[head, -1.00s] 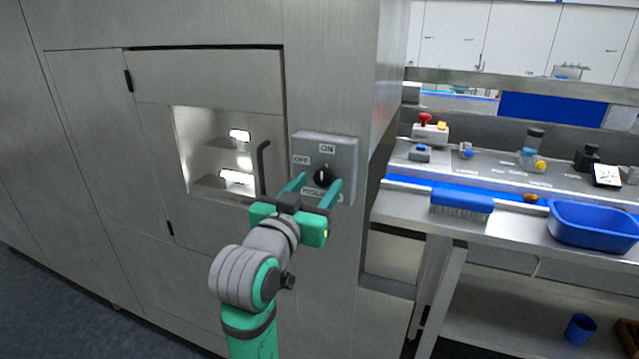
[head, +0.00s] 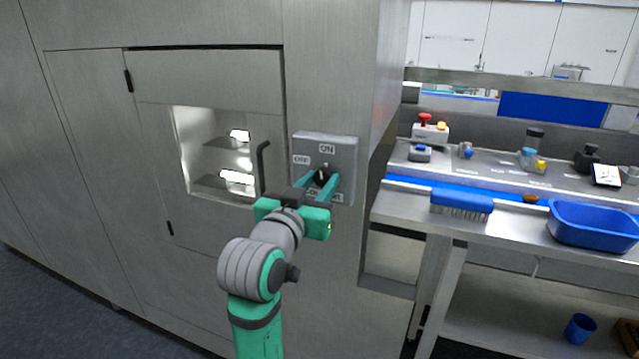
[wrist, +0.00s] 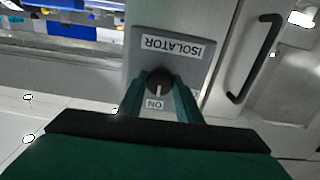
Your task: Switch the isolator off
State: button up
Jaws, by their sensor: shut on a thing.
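The isolator is a grey box (head: 343,150) on the steel cabinet front, with an ON label at the top and an OFF label at the left. Its black rotary knob (head: 321,174) sits in the middle. In the wrist view the box appears upside down, and the white mark on the knob (wrist: 159,84) points towards the ON label. My gripper (head: 319,180) is shut on the knob, one green finger on each side. The OFF label is hidden in the wrist view, and the lower label is partly hidden by my fingers in the head view.
A black door handle (head: 262,168) stands out just left of the box, beside a lit window. To the right is a steel bench (head: 400,208) with a blue brush (head: 461,202) and a blue tub (head: 596,208). The cabinet's corner lies between.

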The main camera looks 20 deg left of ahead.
jog(key=n, duration=0.6)
jog(key=shift+d+n, duration=0.1)
jog(key=shift+n, duration=0.3)
jog(key=n, duration=0.6)
jog(key=shift+n, duration=0.3)
jog(key=o, duration=1)
jog(key=shift+o, duration=0.2)
jog(key=shift+s, duration=0.1)
